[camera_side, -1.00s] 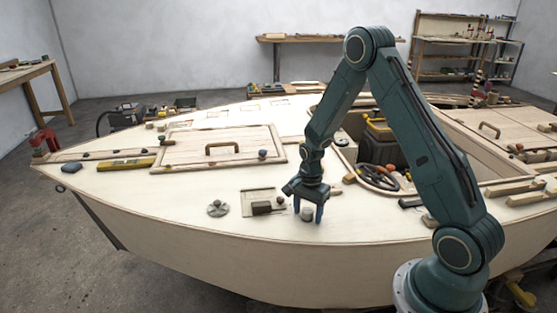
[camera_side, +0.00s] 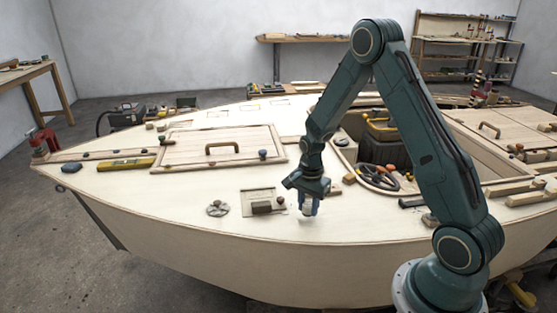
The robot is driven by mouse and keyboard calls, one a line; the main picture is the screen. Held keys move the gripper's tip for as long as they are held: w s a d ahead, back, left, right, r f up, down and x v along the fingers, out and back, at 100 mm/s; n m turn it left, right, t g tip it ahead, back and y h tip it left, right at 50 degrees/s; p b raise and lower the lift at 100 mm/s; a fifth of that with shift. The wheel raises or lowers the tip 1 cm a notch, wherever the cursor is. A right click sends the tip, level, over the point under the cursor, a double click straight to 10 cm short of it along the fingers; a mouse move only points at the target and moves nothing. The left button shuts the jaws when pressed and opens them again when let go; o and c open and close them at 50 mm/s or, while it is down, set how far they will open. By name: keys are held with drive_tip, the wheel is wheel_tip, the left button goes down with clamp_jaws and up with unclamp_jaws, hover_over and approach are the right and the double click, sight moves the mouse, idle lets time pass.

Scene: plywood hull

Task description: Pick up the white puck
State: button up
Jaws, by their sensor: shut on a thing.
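The white puck (camera_side: 305,209) is near the front edge of the pale plywood deck, small and mostly hidden by the fingers.
A square plate with a dark block (camera_side: 262,207) on it lies just left of my gripper. A round grey disc (camera_side: 217,209) is farther left. A hatch with a handle (camera_side: 222,148) is behind, and an open cockpit with a dark wheel (camera_side: 377,178) is to the right. The deck's front strip is clear.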

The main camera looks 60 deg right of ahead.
sight(308, 205)
wheel_tip(308, 205, up, 18)
idle(0.5)
drive_tip(key=shift+f, duration=0.1)
drive_tip(key=o, duration=0.4)
drive_tip(key=c, duration=0.3)
drive_tip(key=d+f, duration=0.3)
drive_tip(key=d, duration=0.3)
drive_tip(key=d+f, duration=0.4)
drive_tip(key=d, duration=0.2)
drive_tip(key=s+d+f, duration=0.1)
drive_tip(key=d+f, duration=0.2)
drive_tip(key=d, duration=0.3)
drive_tip(key=shift+d+f, duration=0.1)
drive_tip(key=shift+f, duration=0.1)
